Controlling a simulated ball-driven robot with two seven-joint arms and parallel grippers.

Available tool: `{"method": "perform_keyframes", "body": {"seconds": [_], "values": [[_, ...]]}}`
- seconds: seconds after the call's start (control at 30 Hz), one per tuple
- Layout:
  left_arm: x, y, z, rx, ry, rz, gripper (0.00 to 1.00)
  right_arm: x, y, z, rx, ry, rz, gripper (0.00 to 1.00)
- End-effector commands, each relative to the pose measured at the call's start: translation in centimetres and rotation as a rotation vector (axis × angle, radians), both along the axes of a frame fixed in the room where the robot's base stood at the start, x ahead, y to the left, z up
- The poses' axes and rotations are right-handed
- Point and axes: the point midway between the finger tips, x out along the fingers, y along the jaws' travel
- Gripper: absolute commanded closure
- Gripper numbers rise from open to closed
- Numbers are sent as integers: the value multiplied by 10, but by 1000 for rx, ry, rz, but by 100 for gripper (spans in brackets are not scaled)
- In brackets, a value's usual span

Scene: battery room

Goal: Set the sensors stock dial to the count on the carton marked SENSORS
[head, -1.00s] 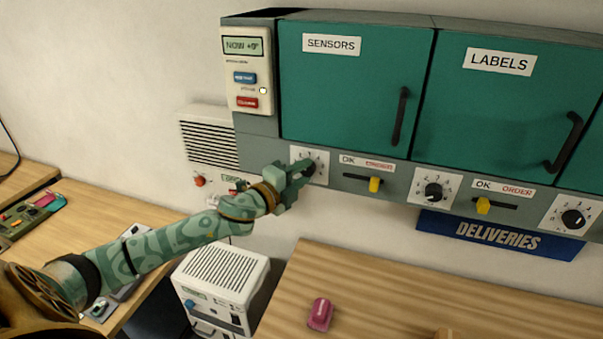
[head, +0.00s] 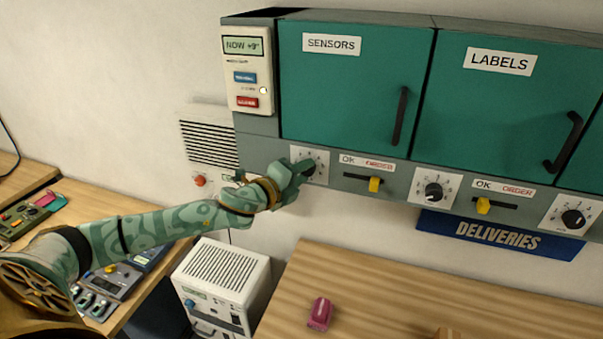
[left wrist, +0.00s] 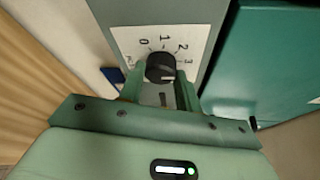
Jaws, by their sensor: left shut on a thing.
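The sensors stock dial (head: 319,160) sits below the closed green door marked SENSORS (head: 359,90). My left gripper (head: 297,175) is at this dial and partly covers it. In the left wrist view, the gripper (left wrist: 160,88) is shut on the black dial knob (left wrist: 158,65), a finger on each side. The white dial plate (left wrist: 187,37) shows 0, 1, 2 and 3; other numbers are hidden or unclear. A pale mark shows on the knob's lower right, but I cannot tell which number it points to. No carton is in view. My right gripper is not in view.
A yellow slider (head: 375,184) under an OK/ORDER label is right of the dial. The LABELS door (head: 500,100) has its own dial (head: 434,190). A panel with a display (head: 243,46) is at the upper left. A pink object (head: 319,313) lies on the wooden table (head: 400,300).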

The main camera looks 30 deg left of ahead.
Motion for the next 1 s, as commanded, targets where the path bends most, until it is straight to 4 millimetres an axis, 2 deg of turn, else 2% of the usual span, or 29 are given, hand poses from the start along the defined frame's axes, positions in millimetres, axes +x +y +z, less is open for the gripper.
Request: {"method": "perform_keyframes", "body": {"seconds": [0.03, 0.1, 0.47, 0.57, 0.87, 1.0], "values": [[1, 1, 2, 1, -4, 2, 61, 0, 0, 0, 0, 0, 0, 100], [1, 1, 2, 1, -4, 2, 45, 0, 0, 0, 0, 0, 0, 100], [-5, 1, -1, 0, 0, 0, 45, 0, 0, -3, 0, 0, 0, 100], [-19, 3, -1, 2, 1, 0, 45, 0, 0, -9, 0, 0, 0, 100], [-79, 11, 3, 4, 4, -2, 45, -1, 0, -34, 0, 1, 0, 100], [-95, 16, 8, 4, 5, 3, 45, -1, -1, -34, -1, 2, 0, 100]]}}
